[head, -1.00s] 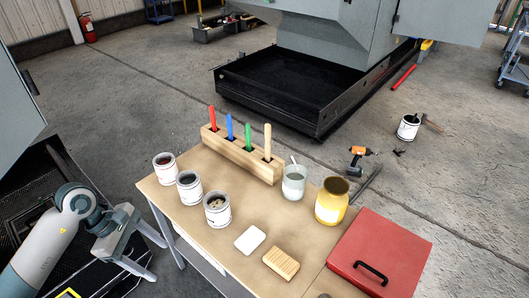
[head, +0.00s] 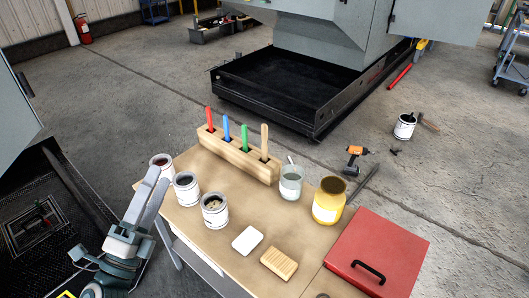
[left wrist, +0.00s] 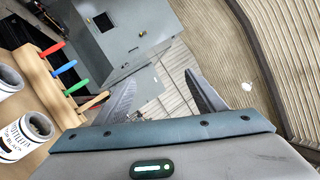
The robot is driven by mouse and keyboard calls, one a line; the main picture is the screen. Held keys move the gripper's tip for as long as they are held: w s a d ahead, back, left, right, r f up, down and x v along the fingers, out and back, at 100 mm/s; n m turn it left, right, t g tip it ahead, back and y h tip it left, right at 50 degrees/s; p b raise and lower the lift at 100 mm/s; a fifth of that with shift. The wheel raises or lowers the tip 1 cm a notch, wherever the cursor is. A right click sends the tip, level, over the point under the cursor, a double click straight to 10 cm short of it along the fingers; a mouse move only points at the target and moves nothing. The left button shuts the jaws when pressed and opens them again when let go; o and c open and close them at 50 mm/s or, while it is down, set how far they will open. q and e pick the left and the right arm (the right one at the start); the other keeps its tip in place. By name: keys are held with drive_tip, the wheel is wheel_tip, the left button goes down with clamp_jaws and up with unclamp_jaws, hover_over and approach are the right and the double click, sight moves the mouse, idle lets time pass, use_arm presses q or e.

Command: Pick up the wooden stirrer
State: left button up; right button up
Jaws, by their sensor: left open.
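The wooden stirrer (head: 264,142) stands upright in the rightmost slot of the wooden rack (head: 236,157); its lower part is hidden in the block. Red (head: 209,118), blue (head: 226,128) and green (head: 245,138) stirrers stand in the same rack. In the left wrist view the wooden stirrer (left wrist: 96,102) shows left of the fingers, partly behind the gripper body. My left gripper (head: 157,180) is open and empty at the table's left edge, apart from the rack, with its fingers pointing up in the head view. My right gripper is out of view.
A glass jar (head: 291,183), yellow jar (head: 328,203), white block (head: 247,240), wooden brush-like block (head: 279,263) and red case (head: 377,252) occupy the table (head: 192,222).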

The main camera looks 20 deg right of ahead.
use_arm(q)
drive_tip(key=a+f+n+y, duration=0.95)
drive_tip(key=n+y, duration=0.25)
drive_tip(key=n, duration=0.2)
drive_tip(key=s+a+f+n+g+y, duration=0.1)
drive_tip(key=s+a+f+n+g, duration=0.15)
drive_tip(key=f, duration=0.25)
drive_tip(key=s+a+f+n+g+y, duration=0.2)
drive_tip(key=s+f+n+g, duration=0.15)
drive_tip(key=f, duration=0.25)
drive_tip(key=s+d+f+n+g+h, duration=0.15)
drive_tip(key=s+f+n+g, duration=0.55)
drive_tip(key=s+f, duration=1.1)
drive_tip(key=s+f+g, duration=0.2)
drive_tip(key=s+f, duration=0.3)
drive_tip(key=f, duration=0.9)
drive_tip(key=s+f+g, duration=0.2)
drive_tip(key=s+f, duration=0.2)
drive_tip(key=f, duration=1)
drive_tip(key=s+a+f+m, duration=0.1)
drive_tip(key=s+a+f, duration=0.1)
drive_tip(key=s+f, duration=1)
drive_tip(key=shift+s+a+f+g, duration=0.2)
drive_tip(key=shift+s+a+g, duration=0.2)
drive_tip(key=shift+s, duration=1.2)
